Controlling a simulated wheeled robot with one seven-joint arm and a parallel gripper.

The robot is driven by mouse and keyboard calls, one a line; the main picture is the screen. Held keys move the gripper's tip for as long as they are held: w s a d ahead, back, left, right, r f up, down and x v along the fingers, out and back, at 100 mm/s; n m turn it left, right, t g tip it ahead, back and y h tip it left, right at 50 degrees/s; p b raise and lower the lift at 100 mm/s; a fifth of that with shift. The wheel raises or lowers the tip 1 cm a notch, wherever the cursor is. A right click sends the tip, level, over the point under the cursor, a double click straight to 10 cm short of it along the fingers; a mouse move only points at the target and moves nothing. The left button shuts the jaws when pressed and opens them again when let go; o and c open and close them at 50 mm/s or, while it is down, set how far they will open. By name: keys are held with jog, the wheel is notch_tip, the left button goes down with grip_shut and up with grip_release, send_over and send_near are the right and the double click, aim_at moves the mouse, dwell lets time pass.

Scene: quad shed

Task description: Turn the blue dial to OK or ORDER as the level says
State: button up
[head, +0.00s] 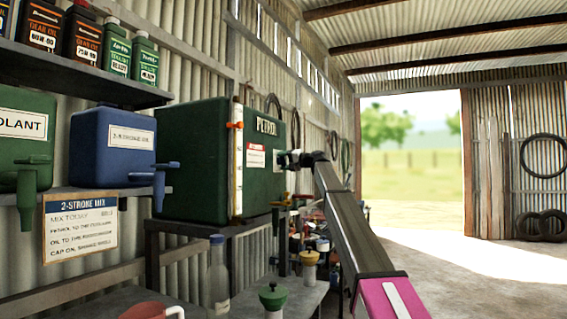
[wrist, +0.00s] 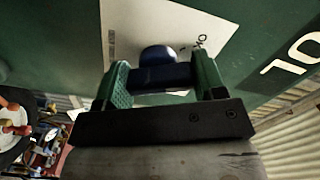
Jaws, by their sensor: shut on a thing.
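The blue dial (wrist: 157,55) shows in the wrist view on a white plate (wrist: 125,25) with small dark lettering, partly cut off and hidden. My gripper (wrist: 160,76) has its green fingers closed on the dial from both sides. In the head view my gripper (head: 284,160) reaches the right face of the green PETROL tank (head: 190,150); the dial is not clearly seen there. A tall pale sight tube (head: 238,180) runs up the tank's corner, with an orange marker (head: 234,125) near its top. I cannot read the liquid level surely, nor where the dial points.
A blue 2-stroke tank (head: 90,150) and a green coolant tank (head: 25,155) stand at left, above a mix sign (head: 80,228). A clear bottle (head: 218,280) and a green-topped jar (head: 272,298) stand below. Open floor lies to the right.

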jog(key=shift+f+n, duration=0.1)
jog(key=shift+n, duration=1.7)
jog(key=o, duration=0.9)
jog(key=v, duration=1.1)
jog(key=shift+d, duration=0.1)
